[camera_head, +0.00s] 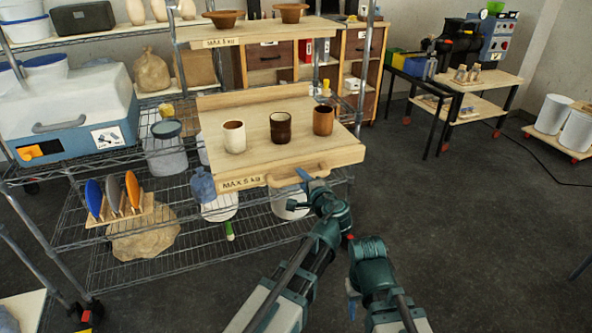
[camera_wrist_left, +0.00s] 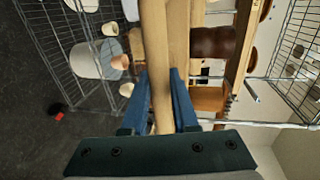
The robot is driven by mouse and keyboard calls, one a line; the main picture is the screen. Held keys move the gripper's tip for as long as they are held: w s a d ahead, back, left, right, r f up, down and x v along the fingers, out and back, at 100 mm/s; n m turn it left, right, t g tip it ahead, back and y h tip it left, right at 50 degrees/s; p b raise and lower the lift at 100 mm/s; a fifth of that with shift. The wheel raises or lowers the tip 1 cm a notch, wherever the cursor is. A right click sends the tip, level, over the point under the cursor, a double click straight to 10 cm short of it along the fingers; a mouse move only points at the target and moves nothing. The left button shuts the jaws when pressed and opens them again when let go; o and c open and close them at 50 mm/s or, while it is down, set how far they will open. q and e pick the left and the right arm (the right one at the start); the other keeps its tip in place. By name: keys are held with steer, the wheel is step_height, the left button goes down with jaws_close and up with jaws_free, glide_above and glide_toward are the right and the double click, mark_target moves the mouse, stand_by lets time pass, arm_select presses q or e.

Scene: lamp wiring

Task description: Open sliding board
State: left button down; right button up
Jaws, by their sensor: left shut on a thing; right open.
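The sliding board (camera_head: 270,155) is a pale wooden board on the wire rack, marked "MAX 5 kg" on its front edge. It appears to stick out past the rack's middle shelf. Its wooden handle (camera_head: 289,178) is on the front edge; it also shows as an upright bar in the left wrist view (camera_wrist_left: 158,60). My left gripper (camera_head: 304,177) is shut on this handle, with its blue fingers on either side of the bar. My right gripper (camera_head: 352,299) is open and empty, low and right of the left arm, apart from the board; its fingers are partly hidden.
A white cup (camera_head: 234,137), a dark brown cup (camera_head: 280,128) and a brown cup (camera_head: 323,120) stand upright on the board. A blue-and-white box (camera_head: 70,110) stands left on the rack. A plate holder (camera_head: 120,212) is below. The floor (camera_head: 470,230) at right is clear.

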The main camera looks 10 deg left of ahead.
arm_select(q)
steer(key=shift+v, duration=0.95)
steer(key=shift+f, duration=0.25)
steer(key=c, duration=0.7)
jaws_free()
steer(key=shift+s, duration=0.15)
